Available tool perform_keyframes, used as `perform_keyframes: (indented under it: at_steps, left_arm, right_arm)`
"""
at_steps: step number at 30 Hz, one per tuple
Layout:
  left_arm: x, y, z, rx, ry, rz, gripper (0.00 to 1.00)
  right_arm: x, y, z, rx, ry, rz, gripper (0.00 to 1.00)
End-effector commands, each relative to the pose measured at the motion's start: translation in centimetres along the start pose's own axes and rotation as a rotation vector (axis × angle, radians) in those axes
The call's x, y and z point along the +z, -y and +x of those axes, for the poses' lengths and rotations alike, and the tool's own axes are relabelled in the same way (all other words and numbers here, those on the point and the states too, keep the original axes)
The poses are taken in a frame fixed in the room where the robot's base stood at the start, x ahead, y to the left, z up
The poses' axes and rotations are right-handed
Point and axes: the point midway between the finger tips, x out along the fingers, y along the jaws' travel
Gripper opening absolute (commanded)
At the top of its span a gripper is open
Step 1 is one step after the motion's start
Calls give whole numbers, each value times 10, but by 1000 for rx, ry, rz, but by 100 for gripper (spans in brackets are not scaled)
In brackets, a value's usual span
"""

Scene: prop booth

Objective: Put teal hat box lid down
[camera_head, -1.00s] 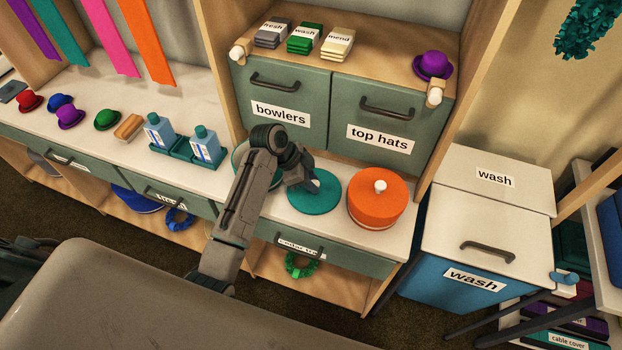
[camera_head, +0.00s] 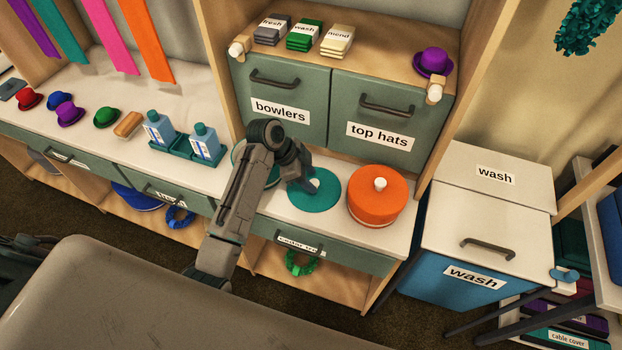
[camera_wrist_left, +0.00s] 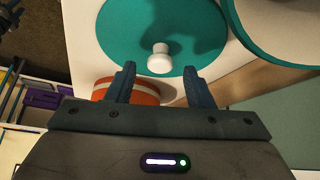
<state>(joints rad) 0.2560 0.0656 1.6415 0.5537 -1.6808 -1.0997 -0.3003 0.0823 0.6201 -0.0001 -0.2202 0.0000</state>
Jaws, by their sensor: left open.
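The teal hat box lid (camera_head: 321,200) lies flat on the white counter, left of the orange hat box (camera_head: 376,202). Its white knob shows in the left wrist view (camera_wrist_left: 160,58). My left gripper (camera_head: 309,184) is over the lid beside the knob. In the left wrist view its two fingers (camera_wrist_left: 160,85) are apart, with the knob just beyond the tips and nothing held between them. A teal-rimmed round box (camera_head: 241,160) stands behind my left arm, mostly hidden; its rim shows in the left wrist view (camera_wrist_left: 262,58). My right gripper is not in view.
The cabinet doors for bowlers (camera_head: 280,105) and top hats (camera_head: 372,115) rise behind the lid. Teal trays with bottles (camera_head: 185,147) stand left of my arm. The wash bin (camera_head: 485,235) stands to the right. Bare counter shows in front of the lid.

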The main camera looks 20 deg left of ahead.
Motion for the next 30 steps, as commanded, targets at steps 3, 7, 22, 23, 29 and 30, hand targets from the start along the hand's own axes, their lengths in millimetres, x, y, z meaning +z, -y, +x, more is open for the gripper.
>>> perform_keyframes:
  at_steps: [3,7,22,23,29,30]
  left_arm:
    - [2,1,-22,-6,2,3,48]
    - [2,1,-51,-6,3,3,48]
    - [0,0,-107,0,0,0,48]
    - [0,0,-107,1,0,0,48]
    - [0,0,-107,0,0,0,48]
    - [0,0,-107,0,0,0,48]
  right_arm:
    - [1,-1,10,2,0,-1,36]
    - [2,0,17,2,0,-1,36]
    - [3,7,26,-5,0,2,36]
    - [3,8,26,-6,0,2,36]
    - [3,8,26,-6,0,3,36]
    - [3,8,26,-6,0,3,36]
